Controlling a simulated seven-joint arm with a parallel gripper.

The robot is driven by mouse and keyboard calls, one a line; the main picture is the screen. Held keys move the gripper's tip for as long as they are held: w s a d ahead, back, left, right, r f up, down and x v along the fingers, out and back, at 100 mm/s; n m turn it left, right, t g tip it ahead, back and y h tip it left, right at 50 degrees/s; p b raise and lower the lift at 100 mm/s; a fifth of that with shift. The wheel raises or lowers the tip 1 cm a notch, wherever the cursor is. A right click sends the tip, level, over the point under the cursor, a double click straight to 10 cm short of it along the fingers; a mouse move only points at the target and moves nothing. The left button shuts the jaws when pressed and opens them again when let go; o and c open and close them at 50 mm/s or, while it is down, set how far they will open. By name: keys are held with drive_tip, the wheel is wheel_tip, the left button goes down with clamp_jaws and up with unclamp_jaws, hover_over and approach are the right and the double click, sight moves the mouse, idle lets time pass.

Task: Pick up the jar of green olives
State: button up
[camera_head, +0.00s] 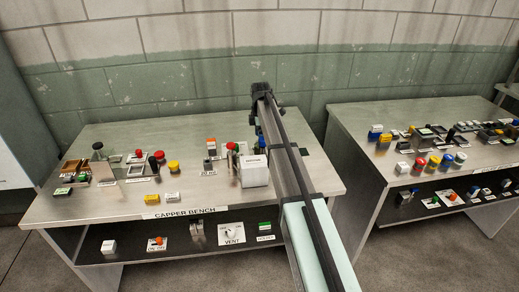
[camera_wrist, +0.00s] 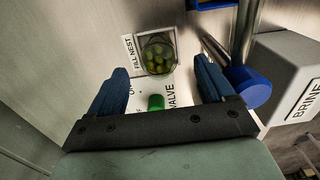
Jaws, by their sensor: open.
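The jar of green olives (camera_wrist: 157,52) shows in the wrist view, seen from above through its clear round top. It stands at a white plate marked FILL NEST (camera_wrist: 130,50). My gripper (camera_wrist: 163,68) is open, with its two blue fingers apart, one on each side of the jar in the picture. Nothing is held between the fingers. I cannot tell how far above the jar the fingertips are. In the head view my arm covers part of the bench, and I cannot make out the jar there.
A grey box marked BRINE (camera_wrist: 290,72), a blue cylinder (camera_wrist: 248,88) and metal pipes (camera_wrist: 244,32) stand close to the right finger. A green knob (camera_wrist: 156,102) sits by the VALVE lettering. The capper bench (camera_head: 120,205) holds several small items at left. A second bench (camera_head: 365,118) stands at right.

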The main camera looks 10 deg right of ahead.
drive_tip(key=shift+w+d+f, duration=0.1)
drive_tip(key=shift+f, duration=2.45)
drive_tip(key=c, duration=1.1)
drive_tip(key=shift+c, duration=0.2)
drive_tip(key=shift+r, duration=0.15)
